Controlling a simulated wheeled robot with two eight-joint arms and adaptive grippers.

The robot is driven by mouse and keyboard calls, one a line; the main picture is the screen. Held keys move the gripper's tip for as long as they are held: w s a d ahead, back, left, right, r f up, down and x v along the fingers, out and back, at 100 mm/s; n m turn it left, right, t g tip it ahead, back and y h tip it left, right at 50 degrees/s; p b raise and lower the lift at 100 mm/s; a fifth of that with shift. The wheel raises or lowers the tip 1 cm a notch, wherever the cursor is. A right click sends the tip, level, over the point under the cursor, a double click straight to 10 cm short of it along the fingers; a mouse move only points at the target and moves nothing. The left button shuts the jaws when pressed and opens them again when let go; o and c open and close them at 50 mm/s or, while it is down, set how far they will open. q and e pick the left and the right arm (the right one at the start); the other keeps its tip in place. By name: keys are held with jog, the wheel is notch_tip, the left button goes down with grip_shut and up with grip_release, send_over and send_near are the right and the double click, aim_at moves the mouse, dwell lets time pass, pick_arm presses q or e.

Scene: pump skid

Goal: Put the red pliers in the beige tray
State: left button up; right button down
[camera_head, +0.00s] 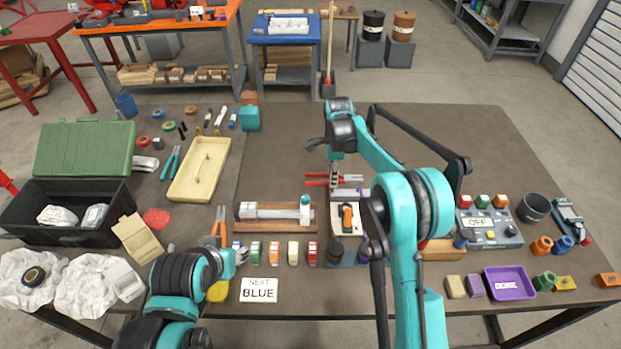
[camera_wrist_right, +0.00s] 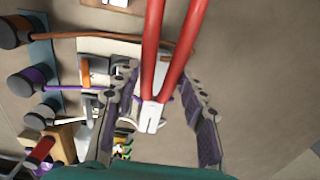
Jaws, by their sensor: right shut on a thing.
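The red pliers (camera_head: 316,183) are in my right gripper (camera_head: 336,178), above the middle of the workbench. In the right wrist view, the long red handles (camera_wrist_right: 172,45) reach up past the fingers, and the pale metal head (camera_wrist_right: 150,116) lies between the two dark fingers of my right gripper (camera_wrist_right: 160,92). The beige tray (camera_head: 183,193) lies left of the right gripper in the head view, clearly apart from the pliers.
A fixture with a white cylinder (camera_head: 275,213) and a tool rack with an orange-handled tool (camera_head: 347,217) stand near the right gripper. Blue pliers (camera_head: 171,162) lie left of the tray. A black box with a green lid (camera_head: 85,148) stands far left. The bench's back middle is clear.

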jog(key=b, duration=0.2)
send_over(310, 189)
notch_tip(310, 189, down, 5)
jog(key=shift+f, duration=0.2)
jog(key=shift+f+b, duration=0.8)
jog(key=shift+f, duration=1.1)
jog(key=shift+s, duration=0.1)
jog(key=shift+f, duration=0.15)
jog(key=c, duration=0.9)
grip_release()
jog(key=shift+o, duration=0.2)
notch_tip(310, 189, up, 12)
jog(key=p, duration=0.3)
jog(key=shift+r+p, duration=0.2)
jog(key=shift+p, duration=0.1)
